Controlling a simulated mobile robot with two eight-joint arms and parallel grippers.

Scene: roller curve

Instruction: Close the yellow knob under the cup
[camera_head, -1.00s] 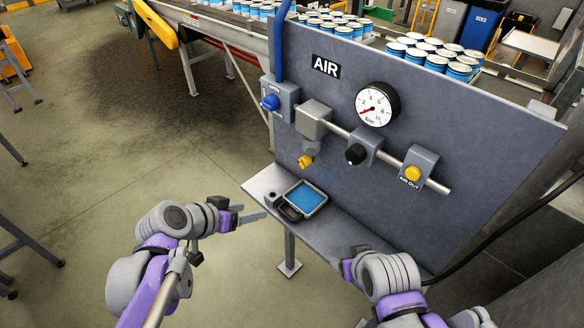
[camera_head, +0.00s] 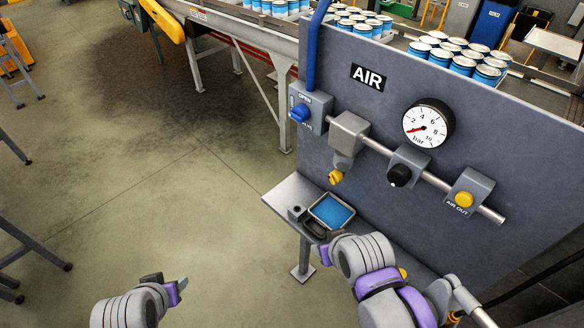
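The yellow knob (camera_head: 336,177) hangs below the small grey cup (camera_head: 342,161), which sits under a grey block (camera_head: 350,131) on the panel's pipe. My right gripper (camera_head: 322,250) is below the knob, at the front edge of the shelf and apart from the knob. Its fingers are hidden or too unclear to show whether it is open. My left gripper (camera_head: 180,286) is low at the left, over the floor and far from the knob. Its finger opening cannot be made out.
A blue-bottomed tray (camera_head: 348,222) stands on the grey shelf (camera_head: 286,194) under the knob. The panel also carries a blue knob (camera_head: 300,113), a gauge (camera_head: 428,123), a black knob (camera_head: 400,175) and a yellow AIR OUT button (camera_head: 464,200).

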